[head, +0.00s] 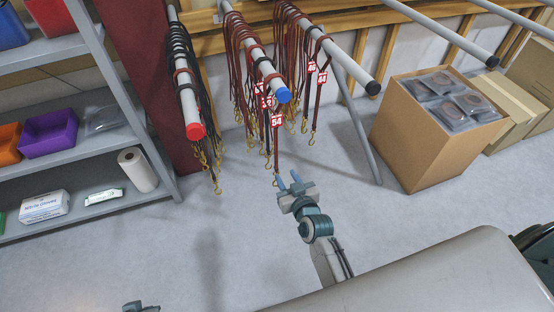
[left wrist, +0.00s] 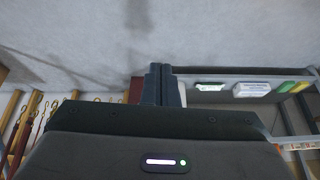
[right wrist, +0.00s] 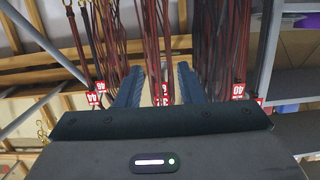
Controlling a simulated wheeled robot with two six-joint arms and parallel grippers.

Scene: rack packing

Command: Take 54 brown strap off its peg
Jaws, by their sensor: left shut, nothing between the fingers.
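The strap tagged 54 (head: 277,122) is brown-red and hangs among similar straps near the front of the blue-capped peg (head: 283,95). Its red and white tag faces me, and brass clips dangle below. My right gripper (head: 288,180) is open, low in front of the straps near the hanging clips. In the right wrist view its fingers (right wrist: 158,82) are apart, with straps and a partly hidden red tag (right wrist: 161,97) showing between them. I cannot tell whether they touch. My left gripper (left wrist: 161,84) is shut and empty; only part of it shows at the head view's bottom edge.
A red-capped peg (head: 194,131) with dark straps is at left, and a black-capped peg (head: 373,88) at right. Shelves (head: 90,200) stand at left. An open cardboard box (head: 420,145) stands at right. The floor in front of the pegs is clear.

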